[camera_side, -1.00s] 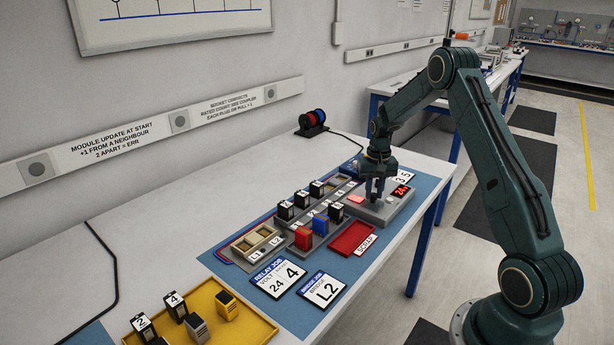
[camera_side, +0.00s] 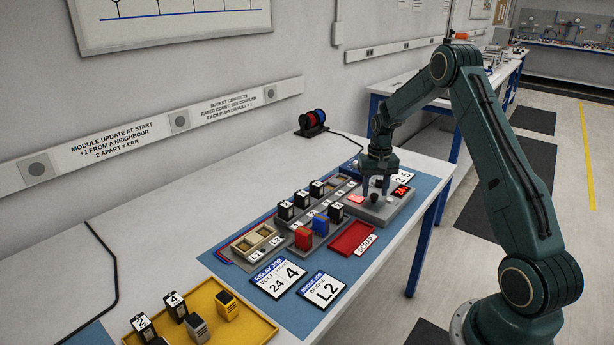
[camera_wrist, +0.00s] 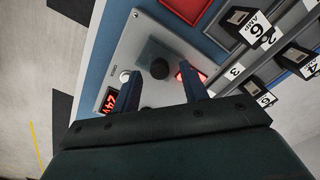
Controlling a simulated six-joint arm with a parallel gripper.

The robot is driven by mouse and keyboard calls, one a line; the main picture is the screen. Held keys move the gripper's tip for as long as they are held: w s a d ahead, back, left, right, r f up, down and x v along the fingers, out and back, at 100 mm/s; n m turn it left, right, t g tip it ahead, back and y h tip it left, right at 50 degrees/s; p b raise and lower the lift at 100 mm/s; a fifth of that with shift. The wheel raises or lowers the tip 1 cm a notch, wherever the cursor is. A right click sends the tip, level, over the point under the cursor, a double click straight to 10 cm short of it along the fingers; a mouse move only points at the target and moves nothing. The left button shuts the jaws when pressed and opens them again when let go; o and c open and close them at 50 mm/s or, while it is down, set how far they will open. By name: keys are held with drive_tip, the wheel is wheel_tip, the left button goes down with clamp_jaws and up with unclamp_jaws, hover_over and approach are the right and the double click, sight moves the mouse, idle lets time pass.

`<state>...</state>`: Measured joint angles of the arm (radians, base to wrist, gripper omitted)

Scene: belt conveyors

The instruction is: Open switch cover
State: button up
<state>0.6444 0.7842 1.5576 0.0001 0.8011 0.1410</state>
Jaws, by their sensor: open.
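The grey control box (camera_side: 392,213) stands at the far end of the blue mat, with a lit red display (camera_side: 401,190) and a glowing red square (camera_side: 356,199). A dark round knob (camera_side: 375,198) sits on its top between them. In the wrist view the knob (camera_wrist: 160,69) shows beside a dark, see-through square (camera_wrist: 153,50), perhaps the switch cover; I cannot tell whether it is raised or flat. My gripper (camera_side: 376,192) is open above the box, its fingers on either side of the knob. It also shows in the wrist view (camera_wrist: 158,78), with nothing held.
A red scrap tray (camera_side: 352,238) and a row of numbered modules (camera_side: 318,226) stand close by on the left. A yellow tray (camera_side: 250,325) with several modules is at the near end. Job cards (camera_side: 279,278) lie flat. A white button (camera_wrist: 125,76) is on the box.

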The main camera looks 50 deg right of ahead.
sight(374, 195)
wheel_tip(374, 195, up, 13)
idle(0.6)
drive_tip(key=s+a+r+n+t, duration=0.15)
drive_tip(key=s+a+r, duration=0.25)
drive_tip(key=a+r, duration=0.45)
drive_tip(key=s+a+r+n+t, duration=0.1)
drive_tip(key=s+a+r+n, duration=0.3)
drive_tip(key=a, duration=0.8)
drive_tip(key=s+a+n+t, duration=0.1)
drive_tip(key=s+a, duration=0.4)
drive_tip(key=s, duration=0.3)
drive_tip(key=s+a+f+n+t, duration=0.1)
drive_tip(key=s+a+n+t, duration=0.1)
drive_tip(key=s+a, duration=0.4)
drive_tip(key=shift+s, duration=1)
